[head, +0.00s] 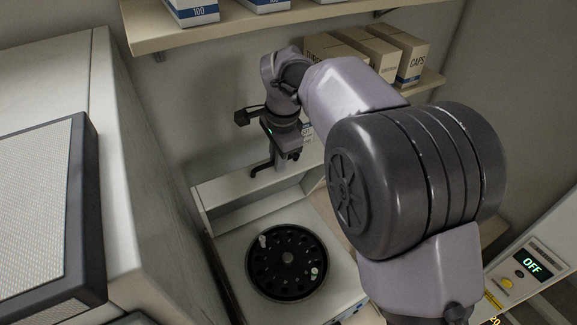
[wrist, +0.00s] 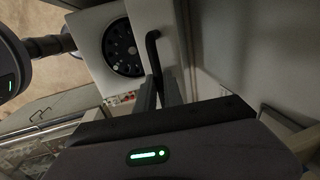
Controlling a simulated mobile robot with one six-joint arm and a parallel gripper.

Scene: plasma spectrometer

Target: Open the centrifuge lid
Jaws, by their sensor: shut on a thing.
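The centrifuge (head: 229,262) stands below my arm, with its round black rotor (head: 287,285) uncovered and two pale tubes in the rotor's holes. Its lid (head: 228,187) is raised at the back, standing roughly upright. A black bar handle (head: 257,170) is on the lid; it also shows in the wrist view (wrist: 151,43). My gripper (head: 283,163) points down at the lid and is shut on the handle. In the wrist view the fingers (wrist: 160,92) close around the handle's lower part, and the exact contact is partly hidden.
A tall pale cabinet or instrument (head: 150,190) stands close on the left. A shelf with cartons (head: 398,55) is behind my arm, and another shelf (head: 200,32) is above. A device with an OFF display (head: 532,264) is at the right.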

